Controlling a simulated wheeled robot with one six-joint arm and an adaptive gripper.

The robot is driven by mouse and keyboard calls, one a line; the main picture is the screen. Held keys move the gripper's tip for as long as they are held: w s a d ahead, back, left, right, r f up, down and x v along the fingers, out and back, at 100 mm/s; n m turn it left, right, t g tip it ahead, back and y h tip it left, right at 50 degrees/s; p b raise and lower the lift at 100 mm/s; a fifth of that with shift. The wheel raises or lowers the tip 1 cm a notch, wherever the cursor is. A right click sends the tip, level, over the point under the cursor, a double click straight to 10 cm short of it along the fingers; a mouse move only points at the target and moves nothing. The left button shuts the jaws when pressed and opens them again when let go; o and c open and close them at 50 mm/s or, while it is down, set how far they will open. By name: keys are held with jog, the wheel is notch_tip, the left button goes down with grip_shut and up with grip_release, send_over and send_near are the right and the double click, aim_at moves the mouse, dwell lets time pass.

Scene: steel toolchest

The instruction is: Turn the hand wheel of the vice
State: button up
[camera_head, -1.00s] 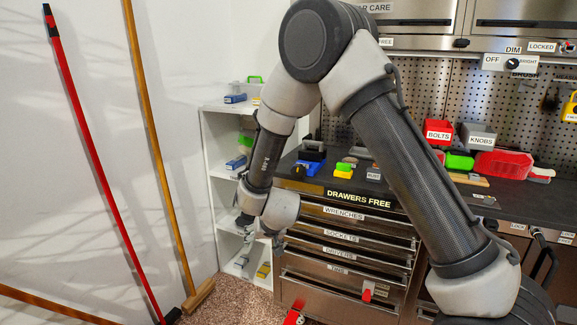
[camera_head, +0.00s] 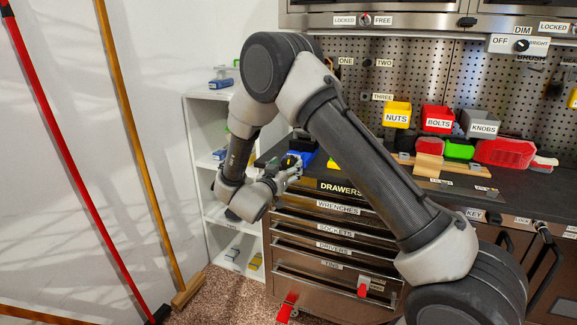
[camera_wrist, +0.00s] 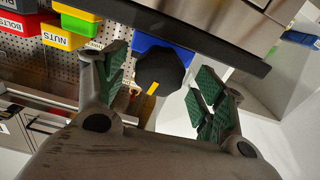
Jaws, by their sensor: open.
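The vice (camera_head: 305,157) is a blue body on the left end of the dark worktop, partly hidden behind my gripper and arm. In the wrist view its blue part (camera_wrist: 144,43) shows behind a black, many-sided knob (camera_wrist: 160,69), which looks like the hand wheel. My gripper (camera_head: 291,171) is at the worktop's left front edge, beside the vice. In the wrist view my gripper (camera_wrist: 158,78) is open, its green-padded fingers apart on either side of the black wheel. I see no clear contact; the exact depth gap cannot be told.
The worktop edge (camera_wrist: 215,45) runs close to the fingers. Labelled drawers (camera_head: 338,208) lie below, with red tags. A white shelf (camera_head: 196,135) stands left. Yellow (camera_head: 397,114), red (camera_head: 438,119) and grey bins stand at the back. Two long-handled tools lean on the left wall.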

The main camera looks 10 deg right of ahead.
jog(key=shift+x, duration=1.2)
jog(key=shift+c, duration=0.4)
jog(key=c, duration=0.9)
jog(key=shift+c, duration=0.2)
jog(key=shift+n, duration=0.4)
jog(key=n, duration=0.6)
jog(key=shift+n, duration=0.3)
jog(key=n, duration=0.6)
jog(key=shift+n, duration=0.3)
